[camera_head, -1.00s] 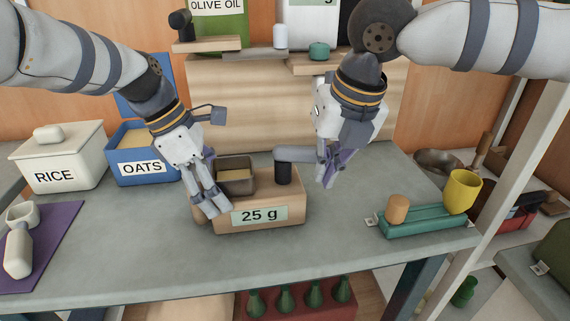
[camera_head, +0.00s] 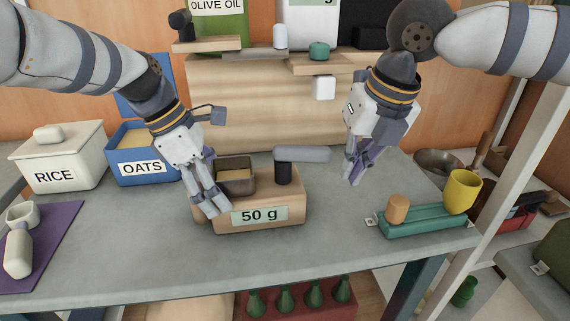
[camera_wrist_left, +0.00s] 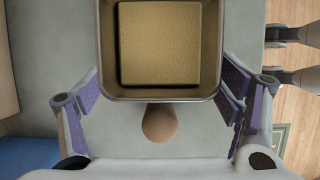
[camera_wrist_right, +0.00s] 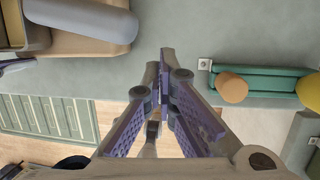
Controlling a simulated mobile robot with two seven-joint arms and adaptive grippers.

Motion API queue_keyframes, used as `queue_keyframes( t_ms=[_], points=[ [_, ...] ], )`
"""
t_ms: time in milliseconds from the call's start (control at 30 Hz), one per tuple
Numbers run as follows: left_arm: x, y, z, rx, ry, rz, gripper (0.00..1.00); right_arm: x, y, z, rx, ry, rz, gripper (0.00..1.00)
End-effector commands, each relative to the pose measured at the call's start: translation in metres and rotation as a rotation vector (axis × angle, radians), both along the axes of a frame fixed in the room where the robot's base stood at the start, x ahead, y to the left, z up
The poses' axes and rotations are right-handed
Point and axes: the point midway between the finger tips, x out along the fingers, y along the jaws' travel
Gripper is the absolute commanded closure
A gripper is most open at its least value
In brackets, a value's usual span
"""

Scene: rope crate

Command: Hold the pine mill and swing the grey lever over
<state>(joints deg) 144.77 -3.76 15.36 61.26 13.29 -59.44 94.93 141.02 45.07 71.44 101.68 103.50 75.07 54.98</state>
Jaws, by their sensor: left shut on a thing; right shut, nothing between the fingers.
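The pine mill (camera_head: 291,205) stands on the grey worktop, its front label reading "50 g". A dark square hopper (camera_head: 236,180) with tan contents sits on its left part; it also shows in the left wrist view (camera_wrist_left: 108,50). The grey lever (camera_head: 308,155) sits on a black post and points right; its rounded bar shows in the right wrist view (camera_wrist_right: 85,17). My left gripper (camera_head: 212,212) is shut on the mill's left part, fingers on either side. My right gripper (camera_head: 352,178) is shut and empty, right of the lever's end and apart from it.
A teal tray (camera_head: 425,222) with a wooden peg (camera_head: 397,208) and a yellow cup (camera_head: 462,191) stands at right. A rice box (camera_head: 60,160) and a blue oats box (camera_head: 142,155) stand at left. A wooden shelf block (camera_head: 255,110) rises behind. The worktop's front is clear.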

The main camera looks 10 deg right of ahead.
Motion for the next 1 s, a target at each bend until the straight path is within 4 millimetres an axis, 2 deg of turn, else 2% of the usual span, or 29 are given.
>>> queue_keyframes(
  t_ms=[533, 1000],
  points=[
    [-0.001, 0.001, -0.004, 0.003, 0.004, -0.002, 0.71, 0.000, -0.024, -0.001, 0.000, 0.001, -0.001, 1.00],
    [-0.001, 0.000, -0.004, 0.003, 0.004, -0.002, 0.71, 0.000, -0.023, -0.001, -0.001, 0.001, 0.000, 1.00]
  ],
)
